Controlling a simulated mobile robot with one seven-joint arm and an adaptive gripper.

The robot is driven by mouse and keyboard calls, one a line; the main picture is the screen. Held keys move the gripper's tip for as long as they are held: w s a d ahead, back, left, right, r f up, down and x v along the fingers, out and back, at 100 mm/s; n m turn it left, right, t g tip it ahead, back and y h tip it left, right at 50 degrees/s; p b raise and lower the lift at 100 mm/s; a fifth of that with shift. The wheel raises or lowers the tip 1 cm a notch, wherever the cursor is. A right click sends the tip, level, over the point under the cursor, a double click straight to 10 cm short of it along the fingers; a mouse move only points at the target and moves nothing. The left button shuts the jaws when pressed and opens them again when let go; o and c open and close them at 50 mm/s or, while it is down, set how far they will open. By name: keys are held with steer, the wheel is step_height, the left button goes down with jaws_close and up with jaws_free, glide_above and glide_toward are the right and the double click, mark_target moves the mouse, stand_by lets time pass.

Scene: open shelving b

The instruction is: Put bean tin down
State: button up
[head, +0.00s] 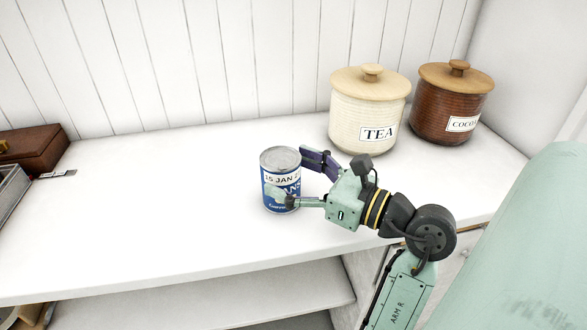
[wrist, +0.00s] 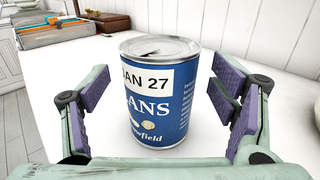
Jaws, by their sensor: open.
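The bean tin (head: 281,190) is blue with a white date label and a silver lid. It stands upright on the white counter (head: 190,200), near the middle of the head view. My gripper (head: 300,178) reaches in from the right with one finger on each side of the tin. In the wrist view the tin (wrist: 157,95) stands between the two open fingers, with a gap at each side. The front finger covers a small part of the tin's lower label in the head view.
A cream TEA jar (head: 365,108) and a brown COCOA jar (head: 451,105) stand behind, to the right. A brown box (head: 30,150) lies at the far left. The counter left of the tin is clear. Lower shelves lie below the front edge.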

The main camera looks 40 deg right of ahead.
steer(key=b+v, duration=0.3)
steer(key=v, duration=0.7)
steer(key=shift+s, duration=0.35)
steer(key=shift+s+d, duration=0.15)
steer(key=shift+s, duration=0.5)
steer(key=shift+r, duration=0.1)
